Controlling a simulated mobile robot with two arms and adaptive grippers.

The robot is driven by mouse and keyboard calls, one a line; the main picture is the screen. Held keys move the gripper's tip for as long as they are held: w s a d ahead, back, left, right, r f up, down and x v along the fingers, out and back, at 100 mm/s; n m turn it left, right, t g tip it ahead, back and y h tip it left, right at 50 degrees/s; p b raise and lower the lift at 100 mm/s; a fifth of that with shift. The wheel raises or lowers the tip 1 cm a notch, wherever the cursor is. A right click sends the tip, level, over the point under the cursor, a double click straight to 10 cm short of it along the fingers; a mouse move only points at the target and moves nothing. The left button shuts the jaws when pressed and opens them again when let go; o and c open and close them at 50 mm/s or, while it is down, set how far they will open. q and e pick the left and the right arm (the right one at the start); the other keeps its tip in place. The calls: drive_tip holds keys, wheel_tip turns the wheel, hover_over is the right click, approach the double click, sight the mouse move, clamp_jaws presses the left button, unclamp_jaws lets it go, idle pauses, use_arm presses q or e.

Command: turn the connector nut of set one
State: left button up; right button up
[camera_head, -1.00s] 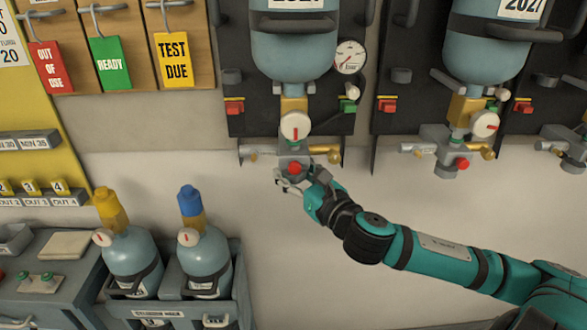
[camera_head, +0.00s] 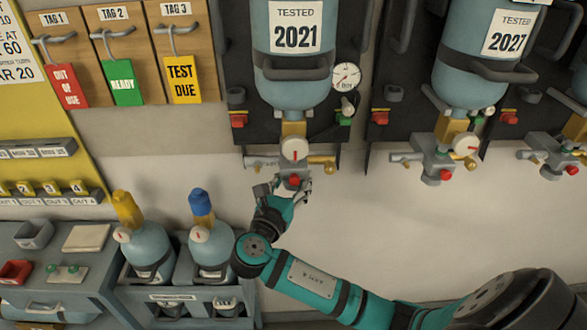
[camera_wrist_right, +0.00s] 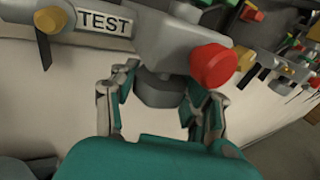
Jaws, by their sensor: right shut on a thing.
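Set one hangs upside down on its dark back plate, with a blue-grey cylinder (camera_head: 293,75) labelled 2021. Below it are a brass neck, a white gauge (camera_head: 295,149) and a grey valve block with a red knob (camera_head: 294,181). In the right wrist view the red knob (camera_wrist_right: 212,65) sticks out toward the camera. The grey connector nut (camera_wrist_right: 160,92) hangs under the block there, between my fingers. My right gripper (camera_head: 285,190) comes from below and is shut on the nut; the head view mostly hides the nut. My left gripper is not in view.
A second set (camera_head: 480,65), labelled 2027, hangs to the right, with part of another beyond it. Two small cylinders (camera_head: 148,245) stand in a grey rack at lower left. Tags hang on a wooden board (camera_head: 120,60) at upper left. The pale wall below the sets is clear.

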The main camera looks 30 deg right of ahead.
drive_tip(key=m+g, duration=0.1)
drive_tip(key=m+g+h+p, duration=0.1)
drive_tip(key=shift+a+r+g+h, duration=0.1)
drive_tip(key=shift+r+g+h, duration=0.1)
drive_tip(key=shift+g+h, duration=0.15)
drive_tip(key=m+g+h+p, duration=0.1)
drive_tip(key=m+g, duration=0.1)
drive_tip(key=g, duration=0.2)
drive_tip(key=shift+f+m, duration=0.1)
drive_tip(key=shift+m, duration=0.3)
drive_tip(key=m+g, duration=0.2)
drive_tip(key=g, duration=0.2)
drive_tip(key=shift+h+p, duration=0.25)
drive_tip(key=shift+p, duration=0.1)
drive_tip(key=shift+f+m+g, duration=0.1)
drive_tip(key=shift+m+g, duration=1.6)
drive_tip(key=shift+g, duration=0.45)
drive_tip(key=shift+g+y, duration=0.3)
drive_tip(key=shift+y, duration=0.1)
drive_tip(key=o, duration=1.2)
drive_tip(key=shift+d, duration=0.2)
